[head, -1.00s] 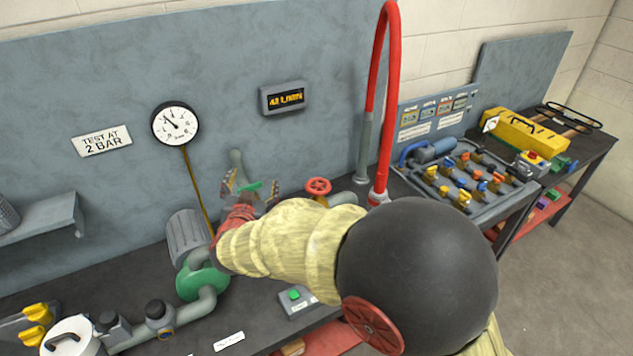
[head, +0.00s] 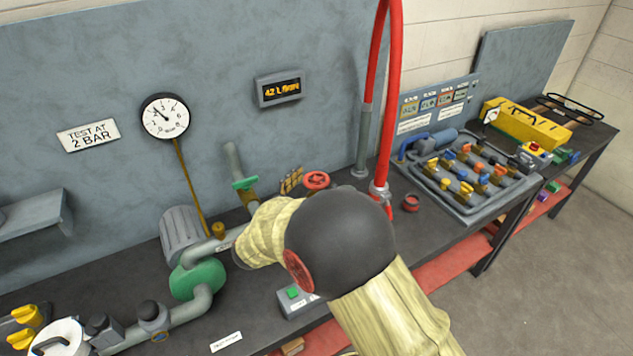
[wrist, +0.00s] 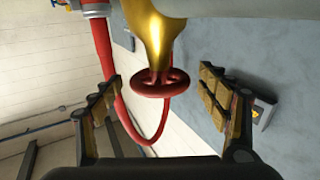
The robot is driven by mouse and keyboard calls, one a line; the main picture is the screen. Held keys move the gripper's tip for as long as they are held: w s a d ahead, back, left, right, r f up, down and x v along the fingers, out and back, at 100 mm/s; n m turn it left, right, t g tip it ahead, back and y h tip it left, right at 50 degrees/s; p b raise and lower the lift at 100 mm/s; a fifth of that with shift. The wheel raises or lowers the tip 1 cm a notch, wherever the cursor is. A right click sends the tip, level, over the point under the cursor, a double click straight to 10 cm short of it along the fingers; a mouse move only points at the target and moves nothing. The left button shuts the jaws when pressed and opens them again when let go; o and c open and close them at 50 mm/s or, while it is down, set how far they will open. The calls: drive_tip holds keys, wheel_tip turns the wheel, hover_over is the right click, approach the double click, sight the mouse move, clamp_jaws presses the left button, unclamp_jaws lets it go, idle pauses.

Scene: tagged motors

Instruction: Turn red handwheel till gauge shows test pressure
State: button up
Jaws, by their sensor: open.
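The red handwheel (head: 317,180) sits on a brass valve at the back of the bench. In the wrist view the handwheel (wrist: 160,84) lies ahead, between the two spread fingers and apart from both. My gripper (wrist: 159,92) is open and empty. In the head view one padded finger of my gripper (head: 292,181) shows just left of the wheel; my arm hides the rest. The round gauge (head: 165,116) on the wall panel has its needle pointing up-left; I cannot read its exact value. The sign (head: 88,135) beside it says "TEST AT 2 BAR".
A green valve handle (head: 245,183) on a grey pipe stands left of the gripper. A red hose (head: 393,90) rises right of the handwheel. A green pump (head: 197,279) and a green-button box (head: 296,298) are nearer. A display (head: 280,88) hangs above.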

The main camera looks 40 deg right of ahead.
drive_tip(key=shift+w+d, duration=0.2)
drive_tip(key=shift+d, duration=0.5)
drive_tip(key=c, duration=0.3)
drive_tip(key=c, duration=0.7)
drive_tip(key=shift+c, duration=0.9)
